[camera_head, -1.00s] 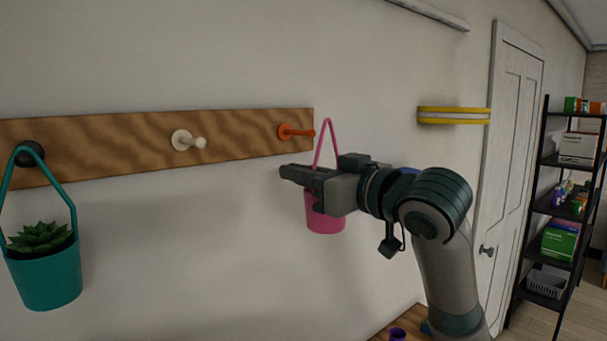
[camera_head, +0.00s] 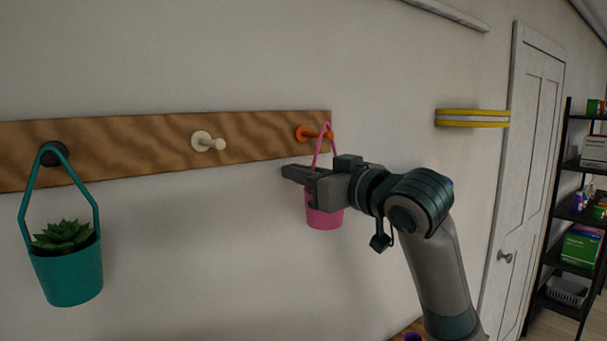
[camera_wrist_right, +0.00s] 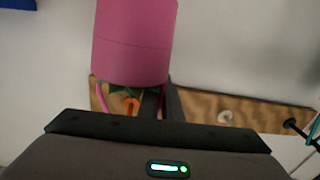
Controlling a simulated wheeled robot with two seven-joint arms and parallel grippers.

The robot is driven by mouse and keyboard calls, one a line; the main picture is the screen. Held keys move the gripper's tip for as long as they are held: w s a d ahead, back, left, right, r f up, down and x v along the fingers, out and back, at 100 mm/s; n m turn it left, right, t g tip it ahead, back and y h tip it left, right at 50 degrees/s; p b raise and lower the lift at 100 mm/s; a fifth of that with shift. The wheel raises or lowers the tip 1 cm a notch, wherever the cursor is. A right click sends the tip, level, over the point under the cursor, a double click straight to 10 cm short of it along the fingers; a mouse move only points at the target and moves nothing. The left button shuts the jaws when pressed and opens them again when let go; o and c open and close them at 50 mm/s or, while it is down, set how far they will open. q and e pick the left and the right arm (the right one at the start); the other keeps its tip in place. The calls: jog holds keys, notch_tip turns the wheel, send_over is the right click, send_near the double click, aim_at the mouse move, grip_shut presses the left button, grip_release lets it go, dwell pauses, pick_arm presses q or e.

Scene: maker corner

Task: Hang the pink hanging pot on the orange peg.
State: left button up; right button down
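The pink hanging pot (camera_head: 324,217) is upright, with its handle loop rising above my right gripper (camera_head: 296,174). That gripper appears shut on the pot near its rim; the exact grip is partly hidden. The orange peg (camera_head: 305,133) sticks out near the right end of the wooden board. The top of the handle overlaps the peg's outer end in the head view; I cannot tell whether it rests on it. In the right wrist view the pot (camera_wrist_right: 134,42) fills the upper left, with the orange peg (camera_wrist_right: 130,105) below it. My left gripper is out of view.
The wooden board (camera_head: 265,137) also carries a cream peg (camera_head: 208,142) and a black peg (camera_head: 54,153). A teal pot (camera_head: 68,274) with a succulent hangs from the black peg. A yellow-striped wall piece (camera_head: 472,118), a door and a shelf are at the right.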

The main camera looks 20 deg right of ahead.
jog(key=shift+w+a+f, duration=0.2)
jog(key=shift+w+f, duration=0.3)
jog(key=shift+w, duration=0.1)
jog(key=shift+f, duration=0.3)
jog(key=c, duration=1.9)
grip_release()
jog(key=shift+w, duration=0.1)
jog(key=shift+o, duration=0.2)
jog(key=shift+r, duration=0.1)
jog(key=shift+s+d+b, duration=0.2)
jog(key=shift+s+b, duration=0.3)
jog(key=shift+s, duration=0.1)
jog(key=b+v, duration=0.6)
jog(key=v, duration=1)
jog(key=shift+b, duration=0.4)
jog(key=shift+s, duration=0.1)
